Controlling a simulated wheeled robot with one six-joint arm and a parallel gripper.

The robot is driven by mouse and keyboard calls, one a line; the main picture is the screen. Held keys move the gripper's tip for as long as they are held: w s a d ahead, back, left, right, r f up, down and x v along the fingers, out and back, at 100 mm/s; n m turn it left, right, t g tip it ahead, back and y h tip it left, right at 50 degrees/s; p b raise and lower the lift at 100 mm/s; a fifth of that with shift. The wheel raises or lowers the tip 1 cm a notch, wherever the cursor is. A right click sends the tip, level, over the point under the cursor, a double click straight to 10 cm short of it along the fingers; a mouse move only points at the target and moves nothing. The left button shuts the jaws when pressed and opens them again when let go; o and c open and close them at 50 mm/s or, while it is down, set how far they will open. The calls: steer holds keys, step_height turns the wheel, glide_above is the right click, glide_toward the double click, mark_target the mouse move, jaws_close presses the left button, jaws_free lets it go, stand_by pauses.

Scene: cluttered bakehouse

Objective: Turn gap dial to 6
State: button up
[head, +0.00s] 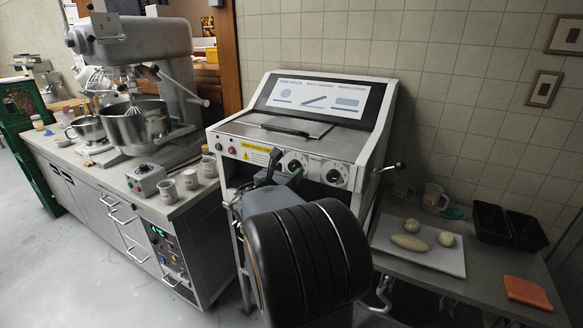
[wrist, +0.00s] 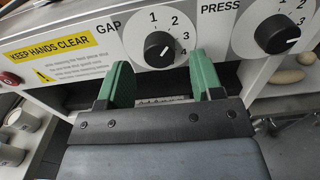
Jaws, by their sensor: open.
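The gap dial (wrist: 162,46) is a black round knob on a white disc, next to the word GAP in the wrist view. The numbers 1 to 4 show along its top and right; its lower part and any other numbers are hard to make out. A short white mark shows on the knob, but I cannot tell its exact number. In the head view the gap dial (head: 296,163) is the left of two dials. My gripper (wrist: 160,78) is open and empty, its green fingers just below the dial, one to each side. They appear apart from the knob.
The press dial (wrist: 277,33) is close on the right. A yellow KEEP HANDS CLEAR sign (wrist: 48,40) and a red button (wrist: 11,78) are on the left. A side lever (head: 388,167) sticks out right of the machine. A table (head: 480,275) with dough stands at the right.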

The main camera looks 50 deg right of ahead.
steer(key=shift+x, duration=1.2)
steer(key=shift+c, duration=0.4)
steer(key=c, duration=0.8)
steer(key=shift+c, duration=0.2)
steer(key=shift+f, duration=0.1)
